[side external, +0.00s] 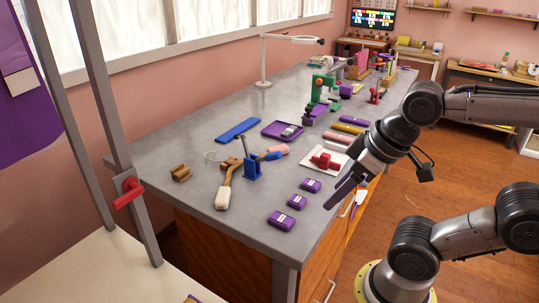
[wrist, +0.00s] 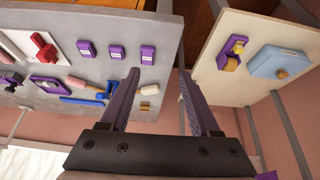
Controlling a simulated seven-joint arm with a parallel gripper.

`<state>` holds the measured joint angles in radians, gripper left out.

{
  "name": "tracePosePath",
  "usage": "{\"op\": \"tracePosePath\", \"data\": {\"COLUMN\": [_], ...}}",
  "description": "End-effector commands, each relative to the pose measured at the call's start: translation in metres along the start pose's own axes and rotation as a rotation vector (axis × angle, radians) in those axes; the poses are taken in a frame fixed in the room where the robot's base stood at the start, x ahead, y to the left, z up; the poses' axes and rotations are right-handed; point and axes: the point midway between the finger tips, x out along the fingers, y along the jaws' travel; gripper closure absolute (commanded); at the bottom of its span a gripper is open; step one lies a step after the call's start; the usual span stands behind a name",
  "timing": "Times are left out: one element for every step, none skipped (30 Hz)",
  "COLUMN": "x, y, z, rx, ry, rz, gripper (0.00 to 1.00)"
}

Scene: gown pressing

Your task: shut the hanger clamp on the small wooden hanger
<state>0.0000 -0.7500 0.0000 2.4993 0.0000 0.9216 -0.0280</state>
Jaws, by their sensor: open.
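What looks like the hanger clamp, a blue upright (side external: 252,170) with a blue-and-orange lever, stands on the grey bench. It is small and partly covered by my finger in the wrist view (wrist: 101,97). What looks like the small wooden hanger (side external: 226,185), with a pale end and a thin wire hook, lies against it. Its pale end shows in the wrist view (wrist: 146,88). I cannot tell how far the lever is closed. My gripper (side external: 344,192) is open and empty, above the bench's front edge, right of the clamp and apart from it. Both fingers show in the wrist view (wrist: 158,80).
Several purple boxes (side external: 280,220) lie along the front of the bench (side external: 190,130). A red clamp on a white plate (side external: 340,170), a blue bar (side external: 238,130) and a brown wooden block (side external: 180,173) are nearby. A grey post with a red knob (side external: 130,192) stands left.

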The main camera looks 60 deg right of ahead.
Motion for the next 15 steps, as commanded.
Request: {"op": "tracePosePath", "data": {"x": [-0.005,-0.011,-0.018,-0.023,-0.028,-0.035,-0.039,-0.044,-0.048,-0.051,-0.053,-0.056,-0.056,-0.057,-0.056], "y": [0.000,0.000,0.000,0.001,0.002,0.003,0.005,0.007,0.010,0.012,0.015,0.020,0.023,0.027,0.033], "z": [-0.002,-0.006,-0.013,-0.019,-0.026,-0.036,-0.045,-0.055,-0.068,-0.078,-0.088,-0.101,-0.111,-0.121,-0.135], "rx": [-0.023,-0.036,-0.056,-0.068,-0.081,-0.094,-0.104,-0.112,-0.121,-0.126,-0.131,-0.135,-0.138,-0.139,-0.140], "ry": [-0.006,-0.003,-0.003,-0.006,-0.014,-0.026,-0.036,-0.047,-0.065,-0.079,-0.094,-0.114,-0.128,-0.146,-0.167], "rz": [0.000,0.000,0.000,0.000,0.001,0.003,0.005,0.007,0.010,0.012,0.013,0.016,0.017,0.018,0.019], "gripper": [0.38,0.38,0.38,0.38,0.38,0.38,0.38,0.38,0.38,0.38,0.38,0.38,0.38,0.38,0.38]}}
